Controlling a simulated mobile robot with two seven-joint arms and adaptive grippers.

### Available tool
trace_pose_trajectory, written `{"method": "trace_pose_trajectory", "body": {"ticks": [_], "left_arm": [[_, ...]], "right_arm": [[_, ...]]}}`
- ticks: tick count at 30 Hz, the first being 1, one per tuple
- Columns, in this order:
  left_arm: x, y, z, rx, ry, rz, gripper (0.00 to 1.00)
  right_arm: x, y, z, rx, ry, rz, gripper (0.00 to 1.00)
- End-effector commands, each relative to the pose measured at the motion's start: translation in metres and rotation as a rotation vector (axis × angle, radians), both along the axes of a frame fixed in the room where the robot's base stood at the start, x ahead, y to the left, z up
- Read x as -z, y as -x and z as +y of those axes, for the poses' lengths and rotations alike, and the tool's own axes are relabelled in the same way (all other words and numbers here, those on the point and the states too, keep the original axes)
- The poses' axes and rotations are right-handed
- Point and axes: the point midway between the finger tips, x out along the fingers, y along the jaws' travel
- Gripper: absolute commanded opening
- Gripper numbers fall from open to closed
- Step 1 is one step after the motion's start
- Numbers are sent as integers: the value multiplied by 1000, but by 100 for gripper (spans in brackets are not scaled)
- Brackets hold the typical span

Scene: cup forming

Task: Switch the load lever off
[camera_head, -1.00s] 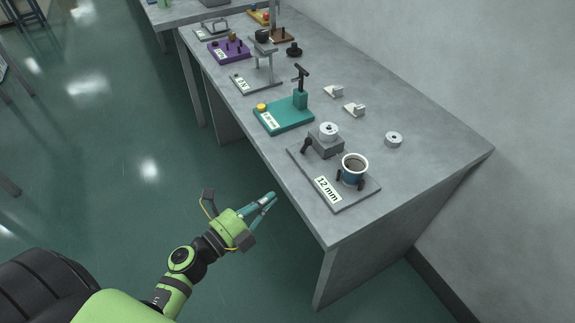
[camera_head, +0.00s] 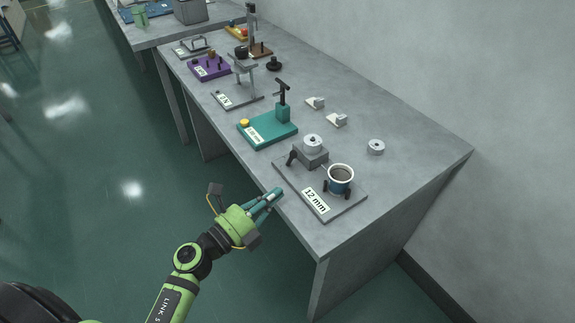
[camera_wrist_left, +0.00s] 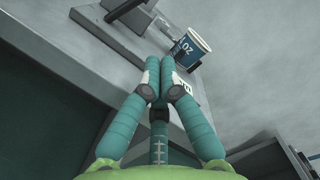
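A grey board labelled 12 mm (camera_head: 328,212) lies near the table's front edge. On it stand a grey block (camera_head: 312,158) with a silver round top, and a blue cup (camera_head: 341,181) of dark liquid between black posts. A short black lever (camera_head: 291,157) leans at the block's left side; no lever is marked as the load lever. My left gripper (camera_head: 277,192) is just off the table's front edge, beside the board and apart from the lever. Its fingertips (camera_wrist_left: 159,62) are together with nothing between them. The cup (camera_wrist_left: 190,47) shows beyond them. My right gripper is out of view.
A teal stand (camera_head: 267,129) with a black T-handle, a grey stand (camera_head: 238,97) and a purple board (camera_head: 208,68) line the table (camera_head: 420,150) farther back. Small pale blocks (camera_head: 337,120) and a silver disc (camera_head: 376,147) lie behind. The floor in front is clear.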

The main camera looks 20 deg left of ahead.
Motion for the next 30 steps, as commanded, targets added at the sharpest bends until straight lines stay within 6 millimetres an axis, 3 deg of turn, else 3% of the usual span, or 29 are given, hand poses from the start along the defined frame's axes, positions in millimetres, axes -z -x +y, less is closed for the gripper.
{"method": "trace_pose_trajectory", "body": {"ticks": [6, 12, 30], "left_arm": [[-7, -42, -22, 0, 4, -1, 0], [-15, -67, -13, -1, 1, -1, 0], [-17, -76, -10, 0, 5, 5, 0]], "right_arm": [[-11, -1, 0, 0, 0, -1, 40], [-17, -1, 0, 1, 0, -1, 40], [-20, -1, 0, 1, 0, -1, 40]]}}
